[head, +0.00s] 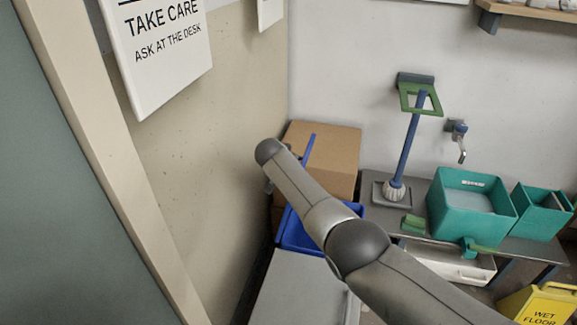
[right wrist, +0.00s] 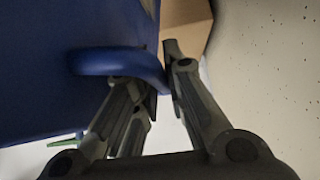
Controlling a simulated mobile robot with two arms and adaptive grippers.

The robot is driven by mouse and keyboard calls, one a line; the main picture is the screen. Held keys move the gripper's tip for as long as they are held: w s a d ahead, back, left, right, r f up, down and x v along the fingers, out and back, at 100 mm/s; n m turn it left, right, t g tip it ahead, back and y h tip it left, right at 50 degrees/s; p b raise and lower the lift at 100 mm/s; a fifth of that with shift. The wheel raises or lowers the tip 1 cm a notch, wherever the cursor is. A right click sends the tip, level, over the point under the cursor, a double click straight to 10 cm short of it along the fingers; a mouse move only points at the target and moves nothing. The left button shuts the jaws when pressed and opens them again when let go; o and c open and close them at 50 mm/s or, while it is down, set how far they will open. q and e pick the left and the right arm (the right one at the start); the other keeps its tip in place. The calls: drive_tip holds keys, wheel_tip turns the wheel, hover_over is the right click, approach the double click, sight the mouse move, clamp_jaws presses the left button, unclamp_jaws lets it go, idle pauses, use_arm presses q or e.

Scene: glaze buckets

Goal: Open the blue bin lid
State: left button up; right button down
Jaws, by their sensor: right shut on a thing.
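The blue bin (head: 298,236) stands low by the wall in the head view, partly behind my right arm. Its inside shows beside the arm. A thin blue strip (head: 309,149) rises above my right wrist and looks like the lid seen edge-on, tilted up. In the right wrist view the blue lid (right wrist: 60,50) fills the left side, with a rounded blue handle (right wrist: 118,62) sticking out. My right gripper (right wrist: 163,72) is shut on this handle. In the head view its fingers are mostly hidden by the arm. My left gripper is not in view.
Cardboard boxes (head: 325,150) stand behind the bin, and a beige wall (head: 215,130) is close on its left. A grey surface (head: 298,292) lies in front. Teal buckets (head: 470,212) stand on a low bench at right. A yellow wet-floor sign (head: 540,307) is at lower right.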

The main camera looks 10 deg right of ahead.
drive_tip(key=c, duration=1.8)
unclamp_jaws()
drive_tip(key=shift+f, duration=0.1)
drive_tip(key=shift+o, duration=0.2)
drive_tip(key=shift+v, duration=0.8)
drive_tip(key=v, duration=1)
drive_tip(key=shift+s, duration=0.15)
